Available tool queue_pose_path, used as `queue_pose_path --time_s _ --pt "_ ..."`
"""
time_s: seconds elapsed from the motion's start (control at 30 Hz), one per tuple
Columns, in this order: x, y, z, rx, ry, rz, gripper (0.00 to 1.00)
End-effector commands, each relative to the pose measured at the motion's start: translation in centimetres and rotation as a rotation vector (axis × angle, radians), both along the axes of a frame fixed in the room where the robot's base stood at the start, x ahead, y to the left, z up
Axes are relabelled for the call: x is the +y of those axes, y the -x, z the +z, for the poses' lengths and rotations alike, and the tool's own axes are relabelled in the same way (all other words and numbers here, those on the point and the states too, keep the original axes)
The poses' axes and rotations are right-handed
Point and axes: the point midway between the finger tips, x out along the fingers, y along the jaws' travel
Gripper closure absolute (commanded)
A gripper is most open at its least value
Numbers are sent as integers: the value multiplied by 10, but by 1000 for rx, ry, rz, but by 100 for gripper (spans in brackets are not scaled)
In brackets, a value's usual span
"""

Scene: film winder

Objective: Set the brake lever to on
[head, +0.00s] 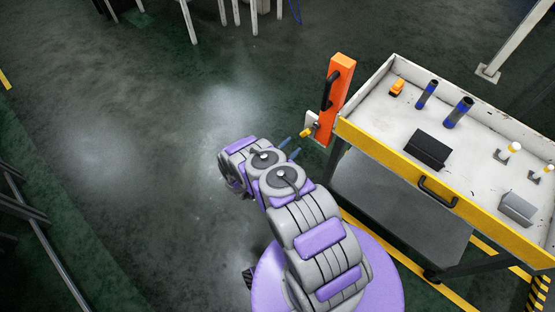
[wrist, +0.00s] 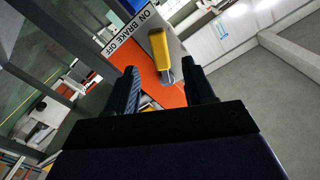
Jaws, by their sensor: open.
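The brake lever has a yellow handle (wrist: 159,50) on a grey plate. A white label (wrist: 127,33) beside it reads ON, BRAKE, OFF. In the head view the yellow handle (head: 306,132) sticks out at the left side of the upright orange post (head: 340,90). My gripper (wrist: 160,74) is open, with one dark finger on each side of the handle's lower part in the wrist picture. The handle appears just beyond the fingertips, and I see no clear contact. In the head view my gripper (head: 290,147) points at the lever from the lower left. I cannot tell which word the lever points to.
A cart (head: 385,155) with a yellow front rim stands right of the post. Its white top carries blue-black cylinders (head: 458,113), a black block (head: 428,149) and small parts. A black handle (head: 437,191) projects from its front. The floor at left is clear.

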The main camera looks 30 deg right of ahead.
Motion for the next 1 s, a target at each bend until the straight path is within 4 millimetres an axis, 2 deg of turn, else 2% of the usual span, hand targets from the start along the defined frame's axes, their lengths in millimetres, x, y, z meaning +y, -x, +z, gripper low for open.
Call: queue_pose_path --time_s 0.03,0.2,0.4,0.6,1.0 --pt "12 3 0 2 -1 5 47" --pt "46 17 -1 0 -3 5 47" --pt "74 29 -1 0 -2 2 47" --pt "85 34 -1 0 -2 1 47" --pt "85 35 -1 0 -2 1 47"
